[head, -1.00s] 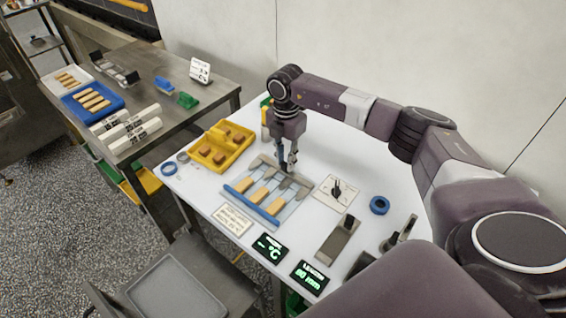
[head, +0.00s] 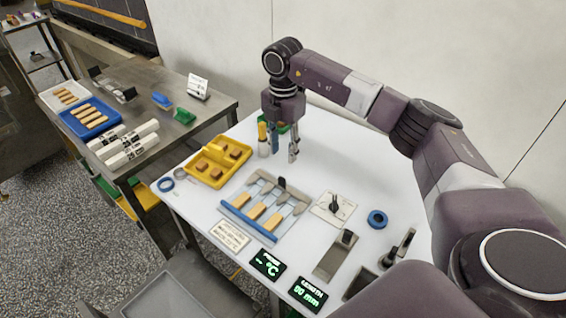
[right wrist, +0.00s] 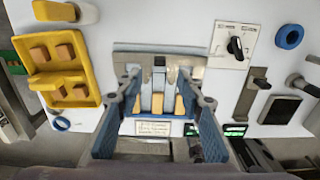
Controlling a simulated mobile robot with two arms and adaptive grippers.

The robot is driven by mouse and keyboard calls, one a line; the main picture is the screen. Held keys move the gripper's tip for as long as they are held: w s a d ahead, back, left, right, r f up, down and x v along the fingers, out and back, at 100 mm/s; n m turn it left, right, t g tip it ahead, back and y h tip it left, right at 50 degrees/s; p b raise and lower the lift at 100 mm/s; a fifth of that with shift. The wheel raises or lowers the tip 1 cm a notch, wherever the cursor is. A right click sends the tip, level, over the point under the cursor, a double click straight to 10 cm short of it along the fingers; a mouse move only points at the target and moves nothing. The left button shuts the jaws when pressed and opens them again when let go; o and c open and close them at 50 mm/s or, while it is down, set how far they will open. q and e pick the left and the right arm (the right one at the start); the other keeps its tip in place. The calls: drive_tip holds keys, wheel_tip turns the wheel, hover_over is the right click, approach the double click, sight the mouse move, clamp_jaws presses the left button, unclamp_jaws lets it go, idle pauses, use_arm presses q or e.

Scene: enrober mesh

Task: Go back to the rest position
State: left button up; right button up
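My right gripper (head: 284,153) hangs over the white table behind the mesh fixture. Its fingers are apart with nothing between them. In the right wrist view my right gripper (right wrist: 160,125) also shows wide open, with blue-padded fingers. The fixture (head: 236,208) has a blue front bar and several tan bars lying in its lanes. A small dark handle (head: 282,183) stands at its back edge. My left gripper is in neither view.
A yellow tray (head: 222,148) with brown blocks sits left of the fixture. A dial plate (head: 334,208), a blue ring (head: 377,219) and two displays (head: 268,264) are on the table. A steel bench (head: 190,128) with trays stands at the left.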

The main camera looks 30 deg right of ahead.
drive_tip(key=shift+r, duration=0.9)
